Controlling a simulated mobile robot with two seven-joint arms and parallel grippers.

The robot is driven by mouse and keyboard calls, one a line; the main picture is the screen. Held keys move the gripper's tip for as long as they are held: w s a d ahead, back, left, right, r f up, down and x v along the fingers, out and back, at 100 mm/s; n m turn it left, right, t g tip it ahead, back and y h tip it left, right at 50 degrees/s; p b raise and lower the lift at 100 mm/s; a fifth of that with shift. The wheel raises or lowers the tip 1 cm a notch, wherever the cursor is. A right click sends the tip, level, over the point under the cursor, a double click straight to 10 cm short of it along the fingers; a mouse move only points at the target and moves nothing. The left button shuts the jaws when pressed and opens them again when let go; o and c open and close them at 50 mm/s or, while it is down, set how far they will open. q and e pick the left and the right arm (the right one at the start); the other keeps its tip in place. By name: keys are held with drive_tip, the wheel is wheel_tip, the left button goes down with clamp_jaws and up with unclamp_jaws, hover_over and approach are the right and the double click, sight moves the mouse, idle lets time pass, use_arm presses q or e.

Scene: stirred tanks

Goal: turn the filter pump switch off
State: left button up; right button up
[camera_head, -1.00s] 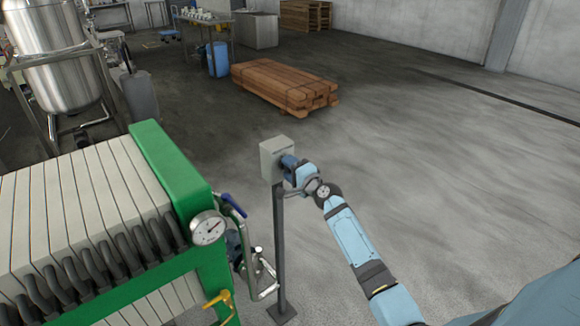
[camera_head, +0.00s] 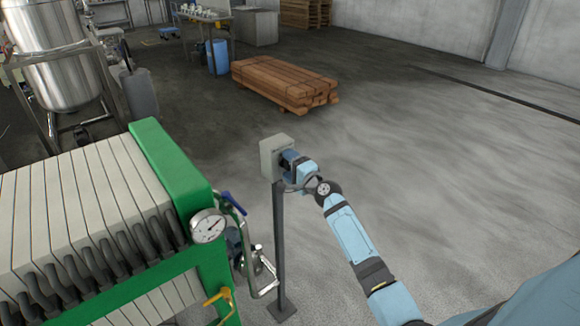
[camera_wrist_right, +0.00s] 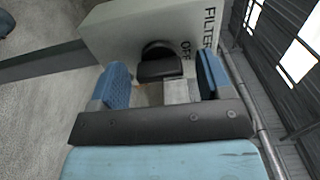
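The filter pump switch is a grey box (camera_head: 273,158) on a dark post in the head view. In the right wrist view the box face (camera_wrist_right: 125,30) carries the lettering "FILTER" and "OFF", partly cut off. A black knob (camera_wrist_right: 160,68) sticks out of that face. My right gripper (camera_head: 287,160) is at the front of the box. In the right wrist view its two blue fingers (camera_wrist_right: 162,82) stand apart on either side of the knob, with a gap at each side. My left gripper is not in view.
A green-framed filter press (camera_head: 175,165) with a gauge (camera_head: 208,226) and piping stands left of the post (camera_head: 281,250). A stack of timber (camera_head: 285,85) lies behind on the floor. The floor to the right is clear.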

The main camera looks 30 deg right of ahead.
drive_tip(key=shift+s, duration=0.1)
drive_tip(key=s+d, duration=0.1)
drive_tip(key=s, duration=1.2)
drive_tip(key=shift+s+b, duration=0.35)
drive_tip(key=shift+b, duration=0.05)
